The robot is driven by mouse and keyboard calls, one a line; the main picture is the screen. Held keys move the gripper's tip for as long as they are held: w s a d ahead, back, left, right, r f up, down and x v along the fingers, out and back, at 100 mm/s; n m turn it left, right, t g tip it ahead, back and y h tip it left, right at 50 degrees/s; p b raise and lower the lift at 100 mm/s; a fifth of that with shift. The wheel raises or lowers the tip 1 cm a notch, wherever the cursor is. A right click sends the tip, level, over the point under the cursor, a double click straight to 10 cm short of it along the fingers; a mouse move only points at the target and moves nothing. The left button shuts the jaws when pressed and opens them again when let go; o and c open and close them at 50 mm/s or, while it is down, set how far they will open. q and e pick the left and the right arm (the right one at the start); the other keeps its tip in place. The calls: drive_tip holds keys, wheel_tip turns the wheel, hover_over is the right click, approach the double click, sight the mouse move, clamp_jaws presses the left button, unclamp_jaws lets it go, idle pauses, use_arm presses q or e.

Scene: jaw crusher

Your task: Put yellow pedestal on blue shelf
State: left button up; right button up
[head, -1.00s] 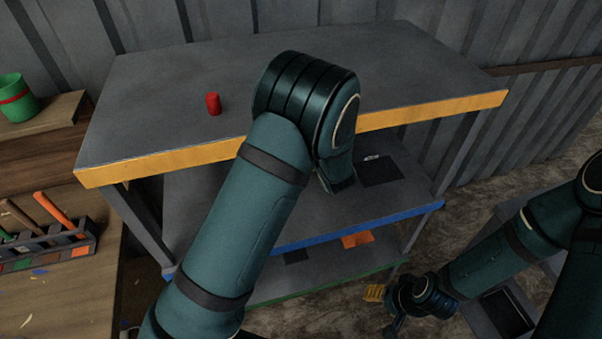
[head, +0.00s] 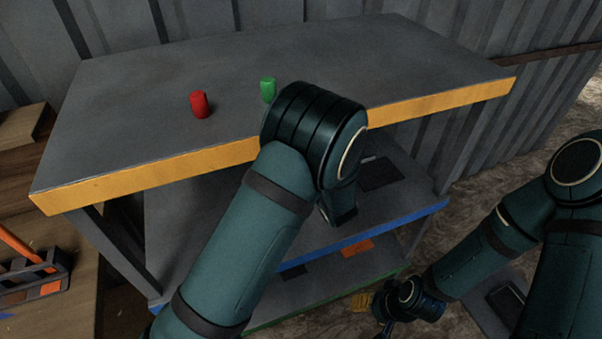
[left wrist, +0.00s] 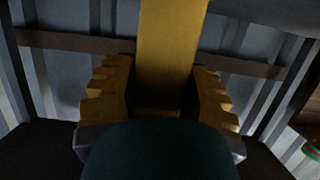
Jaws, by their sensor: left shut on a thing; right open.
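The yellow pedestal (left wrist: 170,45) stands between the jaws of my left gripper (left wrist: 160,95) in the left wrist view, and the jaws are shut on it. Only part of the pedestal shows. In the head view my left arm crosses in front of the shelf unit; its gripper and the pedestal are hidden there. The blue shelf (head: 390,222) is the middle level, with a blue front edge, and is partly covered by my arm. A dark patch (head: 382,174) lies at its right.
The top shelf (head: 130,181) has a yellow edge and bears a red cylinder (head: 200,104) and a green cylinder (head: 268,88). A green-edged shelf (head: 330,291) lies below the blue one, with an orange patch (head: 357,248). A wooden bench with a tool rack (head: 35,280) stands left.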

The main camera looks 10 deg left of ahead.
use_arm(q)
drive_tip(key=shift+w+a+f, duration=0.1)
drive_tip(key=shift+f, duration=0.4)
drive_tip(key=shift+r, duration=0.15)
use_arm(e)
drive_tip(key=shift+w+a+f, duration=0.3)
use_arm(q)
drive_tip(key=shift+f, duration=0.2)
drive_tip(key=o, duration=1.2)
drive_tip(key=shift+o, duration=0.2)
use_arm(e)
drive_tip(key=shift+f, duration=0.1)
